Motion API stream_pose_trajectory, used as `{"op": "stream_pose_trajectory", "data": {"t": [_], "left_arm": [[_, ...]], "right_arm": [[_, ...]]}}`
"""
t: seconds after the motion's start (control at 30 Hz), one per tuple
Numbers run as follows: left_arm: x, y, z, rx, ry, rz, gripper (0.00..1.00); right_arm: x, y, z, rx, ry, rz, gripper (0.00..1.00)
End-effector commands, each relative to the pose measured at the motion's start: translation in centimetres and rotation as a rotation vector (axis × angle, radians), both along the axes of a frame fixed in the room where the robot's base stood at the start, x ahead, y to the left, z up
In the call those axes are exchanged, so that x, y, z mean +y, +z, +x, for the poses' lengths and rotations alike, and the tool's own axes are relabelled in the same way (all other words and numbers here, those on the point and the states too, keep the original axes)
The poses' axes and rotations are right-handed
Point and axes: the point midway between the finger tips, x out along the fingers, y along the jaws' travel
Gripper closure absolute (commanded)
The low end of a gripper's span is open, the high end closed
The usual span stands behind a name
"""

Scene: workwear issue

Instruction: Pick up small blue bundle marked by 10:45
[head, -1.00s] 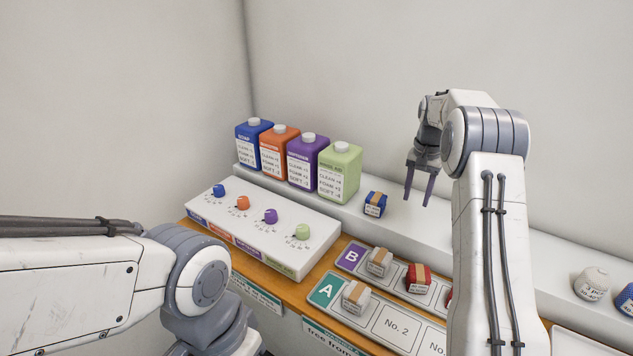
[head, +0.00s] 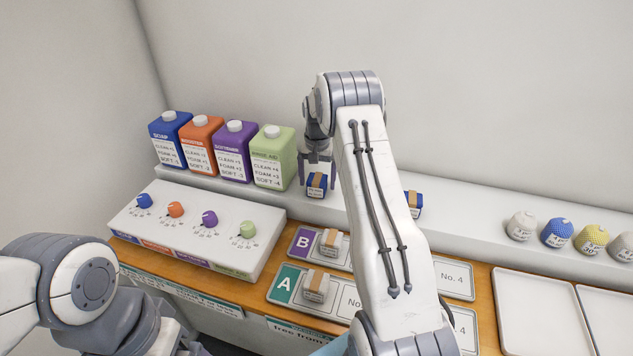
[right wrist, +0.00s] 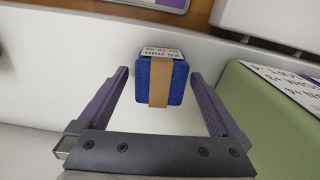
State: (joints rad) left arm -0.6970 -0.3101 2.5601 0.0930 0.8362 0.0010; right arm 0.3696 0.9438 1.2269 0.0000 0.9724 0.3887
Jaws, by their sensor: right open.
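A small blue bundle (head: 316,187) with a tan band and a white label stands on the white ledge, right of the green bottle. In the right wrist view the blue bundle (right wrist: 177,84) lies between the fingertips, a gap on each side. Its label is upside down there, with "25 min" and a time line too small to read surely. My right gripper (head: 317,176) is open around the bundle, not closed on it; it also shows in the wrist view (right wrist: 159,77). Another blue bundle (head: 415,203) is partly hidden behind my right arm. My left gripper is out of view.
Blue, orange, purple and green bottles (head: 273,162) stand close left of the gripper. A dial panel (head: 190,230) lies in front. Banded bundles (head: 330,243) sit on the A and B boards. Round bundles (head: 557,232) and white trays (head: 540,310) are at right.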

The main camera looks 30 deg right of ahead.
Motion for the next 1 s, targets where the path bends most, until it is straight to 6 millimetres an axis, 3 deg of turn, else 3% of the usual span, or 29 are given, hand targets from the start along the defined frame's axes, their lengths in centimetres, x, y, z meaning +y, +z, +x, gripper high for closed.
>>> {"op": "stream_pose_trajectory", "data": {"t": [0.13, 0.37, 0.4, 0.6, 0.63, 1.0], "left_arm": [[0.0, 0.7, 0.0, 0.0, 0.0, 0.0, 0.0], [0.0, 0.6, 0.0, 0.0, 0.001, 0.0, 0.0], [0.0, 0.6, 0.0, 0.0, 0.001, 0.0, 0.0], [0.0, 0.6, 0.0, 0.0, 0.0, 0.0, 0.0], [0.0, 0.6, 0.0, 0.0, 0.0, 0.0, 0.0], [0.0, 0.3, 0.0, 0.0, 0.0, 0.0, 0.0]], "right_arm": [[0.0, -1.5, 0.0, 0.0, 0.0, 0.0, 0.0], [0.0, -1.9, 0.0, -0.002, 0.001, -0.001, 0.0], [0.1, -1.9, 0.0, -0.002, 0.001, -0.001, 0.04], [0.1, -1.8, 0.1, -0.001, 0.001, 0.0, 0.8], [0.1, -1.8, 0.1, -0.002, 0.001, -0.001, 0.86], [0.0, -1.3, 0.1, -0.004, 0.001, -0.001, 0.86]]}}
